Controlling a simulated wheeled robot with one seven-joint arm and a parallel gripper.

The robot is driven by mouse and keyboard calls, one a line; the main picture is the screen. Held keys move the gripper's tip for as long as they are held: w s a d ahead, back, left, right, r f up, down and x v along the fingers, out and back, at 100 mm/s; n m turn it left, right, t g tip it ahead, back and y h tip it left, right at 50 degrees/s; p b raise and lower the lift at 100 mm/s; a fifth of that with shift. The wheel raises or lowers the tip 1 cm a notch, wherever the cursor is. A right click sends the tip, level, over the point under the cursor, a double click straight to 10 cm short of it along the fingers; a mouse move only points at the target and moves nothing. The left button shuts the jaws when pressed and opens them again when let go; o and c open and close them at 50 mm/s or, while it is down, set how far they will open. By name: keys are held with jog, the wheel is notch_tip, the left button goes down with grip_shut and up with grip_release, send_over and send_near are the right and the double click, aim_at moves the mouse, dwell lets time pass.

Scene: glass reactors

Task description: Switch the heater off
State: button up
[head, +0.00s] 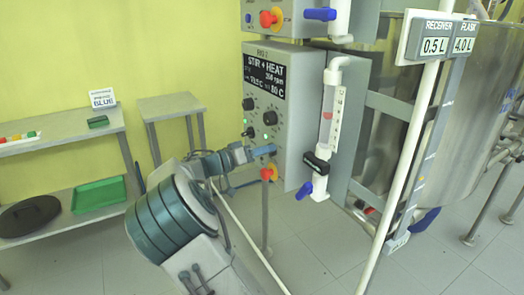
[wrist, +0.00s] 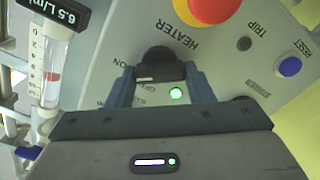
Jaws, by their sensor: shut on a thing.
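The heater switch is a black knob (wrist: 160,60) beside the upside-down HEATER label in the wrist view. My gripper (wrist: 160,82) has one finger on each side of the knob and is shut on it. ON is printed left of the knob; a label below it is partly hidden and hard to read. A green lamp (wrist: 176,94) is lit between my fingers. In the head view my gripper (head: 264,151) is at the lower front of the grey control box (head: 300,75) and hides the knob. The box's display reads STIR + HEAT.
A red emergency button (wrist: 212,12) and a blue RESET button (wrist: 290,66) are near the knob. A flow tube (head: 329,115) with a blue valve handle (head: 305,190) stands right of the box. A small grey table (head: 170,105) is behind at the left.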

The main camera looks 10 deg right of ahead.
jog(key=shift+o, duration=0.2)
jog(key=n+p, duration=0.3)
jog(key=n, duration=0.3)
jog(key=n+p, duration=0.3)
jog(key=n, duration=0.1)
jog(key=shift+f+n, duration=0.15)
jog(key=shift+n, duration=0.25)
jog(key=shift+p, duration=0.35)
jog(key=o, duration=1)
jog(key=shift+c, duration=0.2)
jog(key=v, duration=1.4)
